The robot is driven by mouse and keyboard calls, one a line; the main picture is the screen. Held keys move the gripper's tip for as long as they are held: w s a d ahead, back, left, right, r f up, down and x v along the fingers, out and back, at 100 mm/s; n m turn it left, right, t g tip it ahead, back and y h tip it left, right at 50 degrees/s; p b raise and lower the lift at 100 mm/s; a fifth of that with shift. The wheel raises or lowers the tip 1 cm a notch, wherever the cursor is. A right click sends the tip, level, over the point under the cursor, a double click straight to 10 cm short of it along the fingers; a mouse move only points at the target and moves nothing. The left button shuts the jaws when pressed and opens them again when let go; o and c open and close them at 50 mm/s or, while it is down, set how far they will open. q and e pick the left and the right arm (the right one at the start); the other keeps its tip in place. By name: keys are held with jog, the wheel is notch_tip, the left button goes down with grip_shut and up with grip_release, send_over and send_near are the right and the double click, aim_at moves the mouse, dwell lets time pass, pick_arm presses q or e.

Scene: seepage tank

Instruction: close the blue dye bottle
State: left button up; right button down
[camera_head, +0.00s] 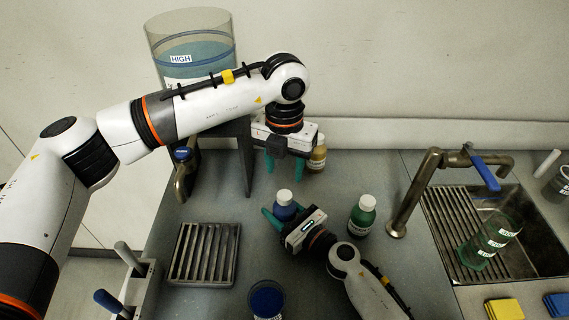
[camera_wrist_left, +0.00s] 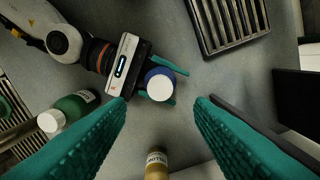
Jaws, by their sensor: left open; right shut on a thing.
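The blue dye bottle (camera_head: 285,211) stands upright on the counter with a white cap (camera_head: 284,197) on its top; I cannot tell whether the cap is tight. My right gripper (camera_head: 283,215) is shut around the bottle's body from the lower right. My left gripper (camera_head: 292,164) is open and empty, pointing down, above and behind the bottle. In the left wrist view the blue bottle (camera_wrist_left: 153,73) and its round white cap (camera_wrist_left: 161,88) show between and beyond the open teal fingers of my left gripper (camera_wrist_left: 160,115), with clear space on both sides.
A green bottle (camera_head: 362,217) with a white cap stands right of the blue one. A tan bottle (camera_head: 318,155) stands behind, close to my left gripper. A beaker of blue liquid (camera_head: 266,300) is in front. A slatted rack (camera_head: 203,255) lies left; a sink (camera_head: 480,235) is right.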

aim_at(284, 195)
pick_arm(q)
jog(key=shift+f, duration=4.05)
jog(key=c, duration=1)
jog(key=m, duration=0.3)
jog(key=shift+m, duration=0.3)
jog(key=shift+c, duration=0.2)
jog(key=m, duration=0.5)
jog(key=o, duration=1.2)
jog(key=shift+c, duration=0.2)
